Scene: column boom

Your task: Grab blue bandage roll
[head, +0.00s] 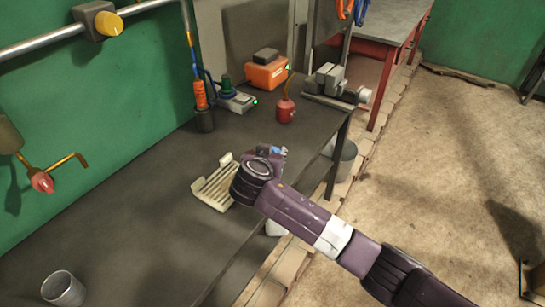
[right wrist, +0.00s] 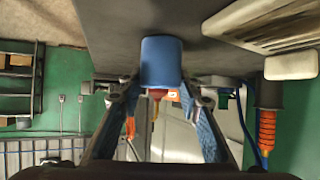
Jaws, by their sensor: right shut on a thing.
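The blue bandage roll (right wrist: 160,62) stands out as a smooth blue cylinder in the middle of the right wrist view, between the fingertips of my right gripper (right wrist: 161,84). The gripper is shut on it. In the head view my right gripper (head: 274,154) is over the dark workbench, mostly hidden by my own purple wrist. Only a small bit of blue shows beside it there. I cannot tell whether the roll touches the bench. My left gripper is in neither view.
A cream slatted tray (head: 213,190) lies just left of my right wrist. A red oil can (head: 285,110), an orange box (head: 267,72) and a grey vise (head: 330,78) stand farther back. The bench between is clear.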

